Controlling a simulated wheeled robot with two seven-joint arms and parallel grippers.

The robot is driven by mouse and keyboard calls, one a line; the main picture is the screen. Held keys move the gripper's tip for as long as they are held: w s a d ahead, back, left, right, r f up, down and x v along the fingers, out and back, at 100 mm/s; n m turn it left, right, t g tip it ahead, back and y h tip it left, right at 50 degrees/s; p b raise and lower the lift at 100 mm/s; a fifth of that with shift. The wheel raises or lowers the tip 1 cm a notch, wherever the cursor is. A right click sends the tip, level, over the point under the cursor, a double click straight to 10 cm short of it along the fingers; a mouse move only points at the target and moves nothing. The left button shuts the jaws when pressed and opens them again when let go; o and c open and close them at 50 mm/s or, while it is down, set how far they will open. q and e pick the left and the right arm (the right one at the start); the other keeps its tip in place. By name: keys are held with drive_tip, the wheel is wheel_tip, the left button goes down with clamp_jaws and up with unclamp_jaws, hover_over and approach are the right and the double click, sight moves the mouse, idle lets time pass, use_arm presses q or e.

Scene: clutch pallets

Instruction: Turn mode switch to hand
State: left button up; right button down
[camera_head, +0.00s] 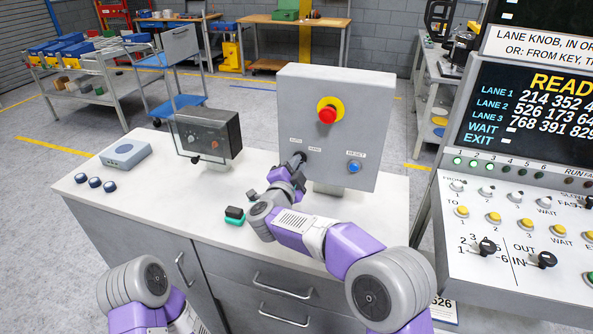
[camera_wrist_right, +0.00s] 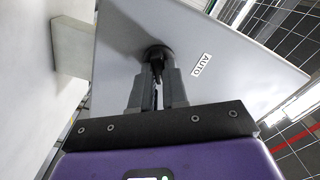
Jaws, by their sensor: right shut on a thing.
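The mode switch is a black knob on the front of a grey control box (camera_head: 350,105), below and between small AUTO and HAND labels (camera_head: 314,149). In the head view my right gripper (camera_head: 298,160) reaches the box and mostly hides the knob. In the right wrist view the knob (camera_wrist_right: 158,54) sits between the fingertips of my right gripper (camera_wrist_right: 158,78), which is shut on it. Which way the knob points cannot be told. My left gripper is out of view.
The box also carries a red stop button (camera_head: 327,115) on a yellow ring and a blue reset button (camera_head: 354,167). A dark dial unit (camera_head: 205,135), a blue-grey box (camera_head: 125,154) and a green-black block (camera_head: 234,215) stand on the white bench (camera_head: 150,190). A lane console (camera_head: 520,215) stands at right.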

drive_tip(key=shift+m, duration=0.4)
drive_tip(key=c, duration=1.1)
unclamp_jaws()
drive_tip(key=shift+c, duration=0.2)
drive_tip(key=shift+s, duration=0.1)
drive_tip(key=v, duration=0.7)
drive_tip(key=shift+s, duration=0.15)
drive_tip(key=shift+a, duration=0.1)
